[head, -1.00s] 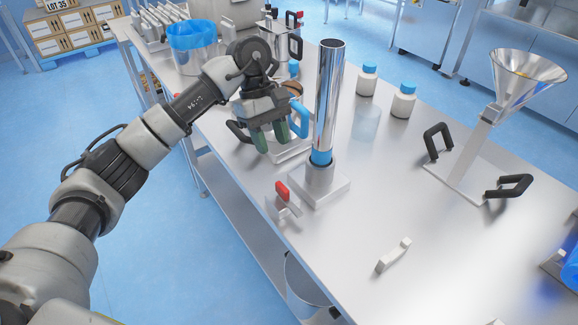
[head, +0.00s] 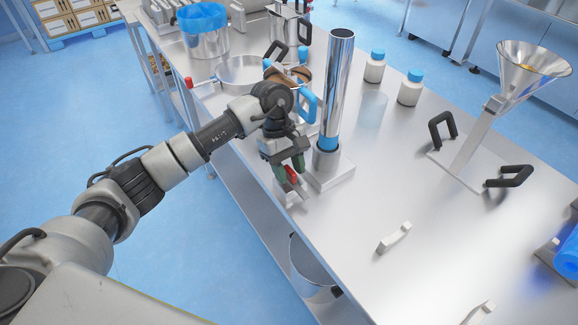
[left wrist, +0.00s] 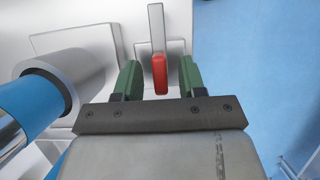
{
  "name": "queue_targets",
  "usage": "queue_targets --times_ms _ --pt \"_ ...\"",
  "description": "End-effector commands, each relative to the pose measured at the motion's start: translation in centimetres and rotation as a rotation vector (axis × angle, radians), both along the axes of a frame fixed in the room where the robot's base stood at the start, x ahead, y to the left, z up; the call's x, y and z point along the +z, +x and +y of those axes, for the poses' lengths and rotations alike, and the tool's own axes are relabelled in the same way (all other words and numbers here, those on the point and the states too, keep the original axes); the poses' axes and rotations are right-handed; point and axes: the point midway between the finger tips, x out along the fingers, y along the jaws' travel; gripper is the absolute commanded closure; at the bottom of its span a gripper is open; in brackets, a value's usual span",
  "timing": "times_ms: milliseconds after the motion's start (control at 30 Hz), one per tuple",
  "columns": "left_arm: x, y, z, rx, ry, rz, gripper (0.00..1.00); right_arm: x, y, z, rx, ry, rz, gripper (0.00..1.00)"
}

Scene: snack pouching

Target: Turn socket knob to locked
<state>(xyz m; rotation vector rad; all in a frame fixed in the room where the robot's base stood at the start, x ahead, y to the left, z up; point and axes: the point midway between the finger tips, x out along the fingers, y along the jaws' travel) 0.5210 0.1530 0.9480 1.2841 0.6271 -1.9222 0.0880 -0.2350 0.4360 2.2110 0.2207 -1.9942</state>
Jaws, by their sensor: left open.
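The socket (head: 328,163) stands on the table and holds an upright shiny metal tube (head: 337,85) with a blue band near its base. The red-tipped knob (head: 291,175) sits on a small block beside the socket base, at the table's near edge. My left gripper (head: 290,170) is over the knob. In the left wrist view, the red knob tip (left wrist: 160,75) lies between the two green fingers (left wrist: 160,80) of my left gripper, with a gap on each side. The fingers are open. My right gripper is not in view.
Behind the arm are a round metal pan (head: 240,72) and a pot with a blue liner (head: 203,35). White bottles (head: 410,88) and a clear cup (head: 372,108) stand behind the tube. A funnel stand (head: 475,150) is at right. The front middle tabletop is mostly clear.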

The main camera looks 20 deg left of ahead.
Motion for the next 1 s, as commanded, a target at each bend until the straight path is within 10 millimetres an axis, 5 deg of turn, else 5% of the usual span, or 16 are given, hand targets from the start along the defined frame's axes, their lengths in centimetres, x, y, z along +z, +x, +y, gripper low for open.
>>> queue_targets --times_ms 67,333,667,1000 --pt "0.0 0.0 0.0 0.000 0.000 0.000 0.60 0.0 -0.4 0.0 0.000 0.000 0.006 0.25" --pt "0.0 0.0 0.0 0.000 0.000 0.000 1.00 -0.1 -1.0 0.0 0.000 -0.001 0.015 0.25" --pt "-0.1 0.0 0.0 0.030 0.000 -0.001 1.00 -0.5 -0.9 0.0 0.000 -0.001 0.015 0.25" --pt "-0.4 0.0 0.1 0.236 0.000 -0.003 1.00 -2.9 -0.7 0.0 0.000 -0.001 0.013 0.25"
